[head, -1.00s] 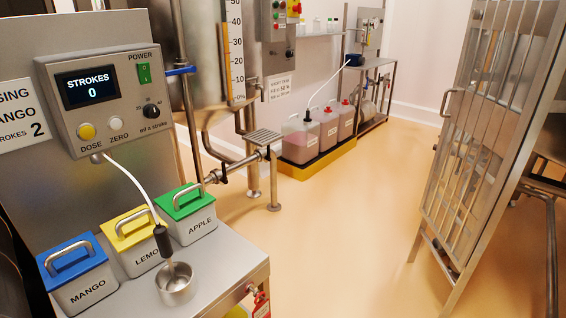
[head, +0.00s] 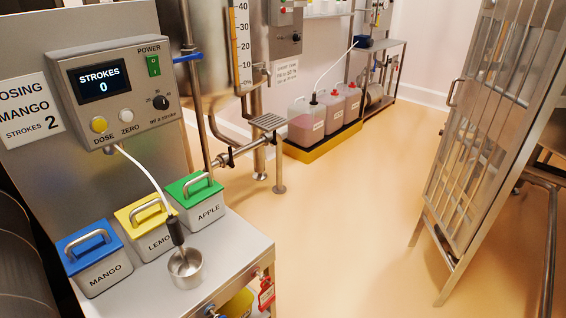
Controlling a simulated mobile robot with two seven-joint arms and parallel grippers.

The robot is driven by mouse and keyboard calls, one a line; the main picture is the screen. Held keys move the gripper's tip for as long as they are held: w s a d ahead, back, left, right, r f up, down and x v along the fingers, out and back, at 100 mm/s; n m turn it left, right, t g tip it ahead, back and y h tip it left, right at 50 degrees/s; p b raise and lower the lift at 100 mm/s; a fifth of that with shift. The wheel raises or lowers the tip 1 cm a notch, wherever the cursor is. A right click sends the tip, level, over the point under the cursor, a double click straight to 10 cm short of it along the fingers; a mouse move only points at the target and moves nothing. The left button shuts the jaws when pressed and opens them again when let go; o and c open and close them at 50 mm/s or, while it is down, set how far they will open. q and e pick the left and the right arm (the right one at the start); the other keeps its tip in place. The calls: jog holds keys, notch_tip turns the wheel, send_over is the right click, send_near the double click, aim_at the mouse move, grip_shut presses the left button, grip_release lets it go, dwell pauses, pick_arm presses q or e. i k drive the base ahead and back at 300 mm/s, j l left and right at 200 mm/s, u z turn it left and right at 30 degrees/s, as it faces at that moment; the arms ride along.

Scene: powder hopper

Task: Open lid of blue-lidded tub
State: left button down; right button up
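The blue-lidded tub (head: 101,274) stands at the left end of the steel bench in the head view and is labelled MANGO. Its blue lid (head: 88,244) sits closed on top, with a metal bar handle (head: 87,239) across it. Neither of my grippers shows in this view, so nothing of mine is seen touching the tub.
A yellow-lidded tub (head: 157,239) and a green-lidded APPLE tub (head: 208,210) stand beside it. A steel cup (head: 185,272) with a black-ended hose nozzle (head: 175,231) is in front. The dosing panel (head: 118,90) reads STROKES 0. Open floor (head: 345,235) lies right of the bench (head: 222,270).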

aim_at(78, 252)
jog(key=j+u, duration=0.15)
jog(key=u, duration=1.8)
